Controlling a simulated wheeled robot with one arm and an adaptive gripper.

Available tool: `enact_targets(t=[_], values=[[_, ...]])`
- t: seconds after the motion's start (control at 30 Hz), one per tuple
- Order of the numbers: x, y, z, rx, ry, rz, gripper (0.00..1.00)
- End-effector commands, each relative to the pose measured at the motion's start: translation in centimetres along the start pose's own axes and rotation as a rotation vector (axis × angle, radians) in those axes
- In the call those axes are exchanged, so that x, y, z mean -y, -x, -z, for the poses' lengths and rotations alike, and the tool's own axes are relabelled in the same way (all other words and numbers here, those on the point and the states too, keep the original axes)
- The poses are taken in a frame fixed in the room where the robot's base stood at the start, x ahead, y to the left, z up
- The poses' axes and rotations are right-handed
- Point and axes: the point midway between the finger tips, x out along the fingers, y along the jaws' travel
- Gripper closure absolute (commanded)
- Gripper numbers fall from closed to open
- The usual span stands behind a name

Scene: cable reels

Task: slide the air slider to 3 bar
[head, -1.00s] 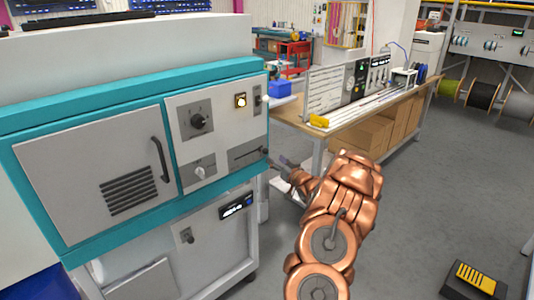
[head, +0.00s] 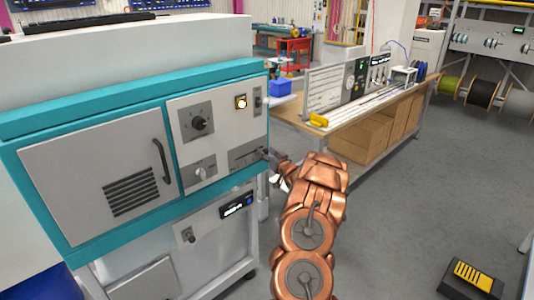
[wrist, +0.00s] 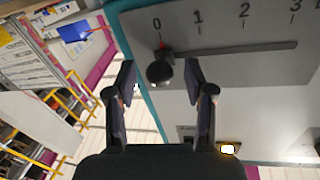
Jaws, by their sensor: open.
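The air slider's black knob (wrist: 160,72) stands at the 0 end of a dark horizontal slot in the wrist view. A small red mark shows just by it, under the 0. The slider's grey scale plate (wrist: 230,28) carries the marks 0, 1, 2 and 3. The plate also shows on the machine's front in the head view (head: 246,156). My gripper (wrist: 160,74) is open, with one finger on each side of the knob in the picture. Whether the fingers touch the knob cannot be told. In the head view, my gripper (head: 270,155) is at the plate's right end.
A rotary dial (head: 199,124) and a smaller knob (head: 200,173) sit left of the slider plate. A workbench (head: 345,118) stands behind to the right.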

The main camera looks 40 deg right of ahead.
Motion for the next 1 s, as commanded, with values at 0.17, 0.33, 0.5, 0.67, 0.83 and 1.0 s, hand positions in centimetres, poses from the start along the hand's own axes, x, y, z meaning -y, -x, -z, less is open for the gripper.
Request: enact_targets(t=[0.17, 0.33, 0.5, 0.67, 0.83, 1.0], values=[[0.0, 0.01, 0.01, 0.0, 0.0, 0.0, 0.51], [-0.01, 0.01, 0.02, 0.0, 0.0, 0.0, 0.69], [0.0, 0.01, 0.03, 0.0, 0.0, 0.0, 0.86], [0.0, 0.01, 0.04, 0.0, 0.001, 0.0, 1.0], [0.0, 0.01, 0.04, 0.0, 0.001, 0.0, 1.0], [0.01, 0.01, 0.05, -0.001, 0.001, 0.0, 1.0]])
